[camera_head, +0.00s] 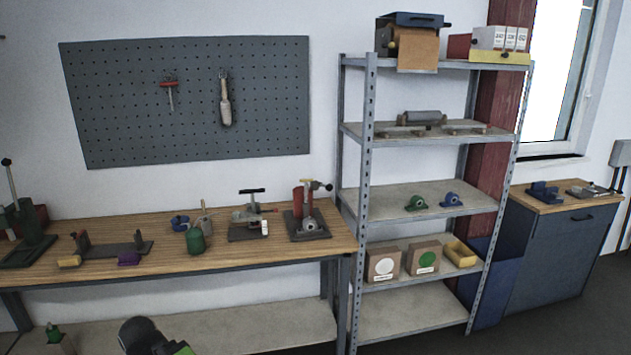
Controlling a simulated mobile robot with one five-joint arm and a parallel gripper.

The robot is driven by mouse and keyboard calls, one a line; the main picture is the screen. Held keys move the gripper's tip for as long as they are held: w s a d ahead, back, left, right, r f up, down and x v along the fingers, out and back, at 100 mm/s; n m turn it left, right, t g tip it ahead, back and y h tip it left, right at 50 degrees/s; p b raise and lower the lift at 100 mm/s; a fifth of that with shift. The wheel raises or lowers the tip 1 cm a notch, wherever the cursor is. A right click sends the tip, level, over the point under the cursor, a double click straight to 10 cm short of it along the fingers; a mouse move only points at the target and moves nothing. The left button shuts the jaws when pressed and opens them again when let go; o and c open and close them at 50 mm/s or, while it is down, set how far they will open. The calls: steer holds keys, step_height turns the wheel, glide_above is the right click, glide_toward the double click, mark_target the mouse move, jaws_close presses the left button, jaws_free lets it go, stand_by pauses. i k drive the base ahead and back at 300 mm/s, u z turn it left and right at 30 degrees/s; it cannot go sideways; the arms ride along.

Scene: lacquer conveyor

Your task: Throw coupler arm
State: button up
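No part in view is marked as the coupler arm, and I cannot tell which one it is. A tall lever (10,183) with a dark knob stands upright on a dark base at the left end of the workbench. Another upright dark lever or post (616,170) shows at the right edge, partly cut off by the frame. My gripper's fingertips do not show. A dark rounded part with a green patch at the bottom edge looks like my arm.
A wooden workbench (270,256) with several small tools and fixtures runs along the wall below a pegboard (130,120). A metal shelf rack (366,200) with boxes and parts stands right of it. A dark cabinet (560,245) is farther right. Dark floor shows at lower right.

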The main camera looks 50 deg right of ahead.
mark_target(306, 187)
steer(key=z, duration=0.15)
steer(key=i, duration=1)
steer(key=u, duration=0.1)
